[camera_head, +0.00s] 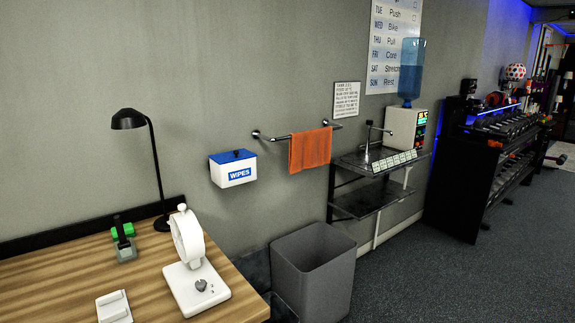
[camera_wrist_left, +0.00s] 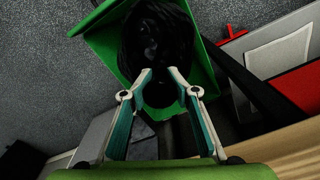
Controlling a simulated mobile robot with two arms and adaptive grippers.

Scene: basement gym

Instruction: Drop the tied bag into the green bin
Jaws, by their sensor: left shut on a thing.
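The black tied bag (camera_wrist_left: 155,35) shows in the left wrist view, dark and crumpled. My left gripper (camera_wrist_left: 160,76) is shut on its near end. The green bin (camera_wrist_left: 105,52) lies behind the bag in that view, its green walls showing on both sides of the bag. I cannot tell how far the bag sits inside the bin or above it. Neither the bag, the green bin nor my grippers show in the head view. My right gripper is in neither view.
In the head view a grey bin (camera_head: 315,268) stands on the floor right of a wooden desk (camera_head: 75,270). A wooden edge (camera_wrist_left: 290,152) and a red item (camera_wrist_left: 298,92) lie right in the wrist view.

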